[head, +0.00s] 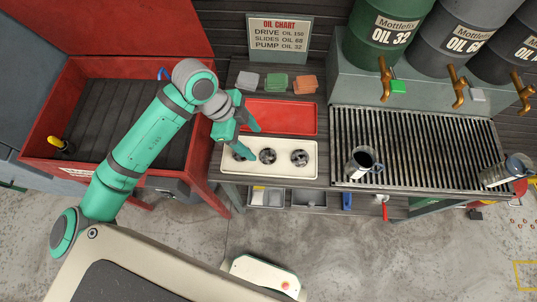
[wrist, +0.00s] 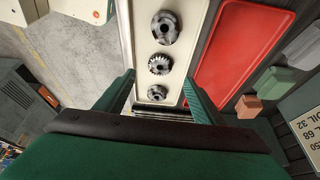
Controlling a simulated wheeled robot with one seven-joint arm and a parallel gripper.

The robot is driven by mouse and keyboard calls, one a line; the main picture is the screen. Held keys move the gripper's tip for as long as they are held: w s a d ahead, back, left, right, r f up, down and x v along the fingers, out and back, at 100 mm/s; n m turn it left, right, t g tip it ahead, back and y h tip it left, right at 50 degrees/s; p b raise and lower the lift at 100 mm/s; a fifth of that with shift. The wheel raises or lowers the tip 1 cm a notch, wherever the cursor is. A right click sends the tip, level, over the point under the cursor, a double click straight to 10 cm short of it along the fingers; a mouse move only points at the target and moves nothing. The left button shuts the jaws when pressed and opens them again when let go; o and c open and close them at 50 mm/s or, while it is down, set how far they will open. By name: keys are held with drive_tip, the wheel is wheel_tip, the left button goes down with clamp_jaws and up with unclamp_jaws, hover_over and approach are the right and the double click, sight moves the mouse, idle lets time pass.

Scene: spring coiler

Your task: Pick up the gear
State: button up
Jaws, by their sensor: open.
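Three grey metal gears stand in a row in a cream tray (head: 283,173): a left one (head: 238,156), a middle one (head: 268,156) and a right one (head: 299,158). In the wrist view they line up as a wide top gear (wrist: 166,27), a toothed middle gear (wrist: 160,64) and a small lower gear (wrist: 156,92). My gripper (head: 252,140) is open and empty over the left part of the tray. One finger partly hides the left gear in the head view. In the wrist view the lower gear shows between the fingers, apart from them.
A red tray (head: 278,117) lies behind the cream tray, with grey, green and orange blocks (head: 277,83) beyond it. An oil chart sign (head: 279,38) stands at the back. A metal jug (head: 362,160) stands on the grate (head: 425,150) to the right, under oil barrels with taps.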

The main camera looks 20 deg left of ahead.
sight(269, 157)
drive_tip(key=shift+x, duration=4.35)
drive_tip(key=shift+w+d+r, duration=0.1)
drive_tip(key=c, duration=1.3)
